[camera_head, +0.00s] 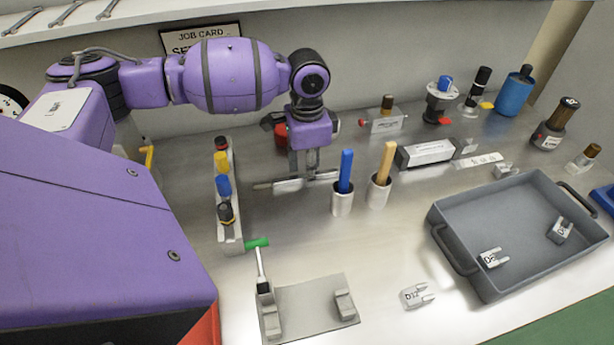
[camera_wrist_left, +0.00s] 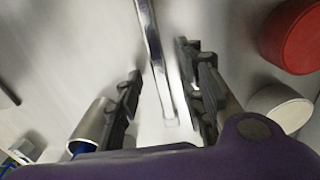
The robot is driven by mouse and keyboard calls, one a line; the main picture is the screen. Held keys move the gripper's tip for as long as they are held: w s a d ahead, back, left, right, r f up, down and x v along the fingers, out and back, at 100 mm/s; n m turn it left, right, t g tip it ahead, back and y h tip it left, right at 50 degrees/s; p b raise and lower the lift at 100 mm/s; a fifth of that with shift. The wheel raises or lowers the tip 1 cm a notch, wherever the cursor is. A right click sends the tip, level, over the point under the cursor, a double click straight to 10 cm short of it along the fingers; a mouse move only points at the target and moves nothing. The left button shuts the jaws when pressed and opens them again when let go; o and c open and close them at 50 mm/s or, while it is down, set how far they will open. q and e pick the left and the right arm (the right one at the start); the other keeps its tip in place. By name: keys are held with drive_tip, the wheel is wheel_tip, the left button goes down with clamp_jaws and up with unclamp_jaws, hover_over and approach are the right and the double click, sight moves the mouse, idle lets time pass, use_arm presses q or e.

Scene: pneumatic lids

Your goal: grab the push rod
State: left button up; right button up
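My left gripper (camera_head: 308,172) points down over the back middle of the bench, its fingers apart. A long silver bar (camera_head: 290,185) lies across the bench under it. In the left wrist view, a shiny silver bar (camera_wrist_left: 152,45) runs between the two spread fingers of this gripper (camera_wrist_left: 163,85), with gaps on both sides. I cannot tell for sure that this bar is the push rod. A blue stick (camera_head: 346,168) and a tan stick (camera_head: 386,160) stand in metal cups just right of the gripper. My right gripper is not in view.
A green-handled tool (camera_head: 257,244) leans at a grey stand (camera_head: 315,307). A narrow rack (camera_head: 229,232) holds several coloured-top parts at left. A grey tray (camera_head: 510,265) with labelled clips is at right. A red round thing (camera_wrist_left: 292,38) is near the gripper.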

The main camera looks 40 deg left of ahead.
use_arm(q)
drive_tip(key=shift+f, duration=0.45)
drive_tip(key=shift+c, duration=0.4)
clamp_jaws()
drive_tip(key=shift+r, duration=0.1)
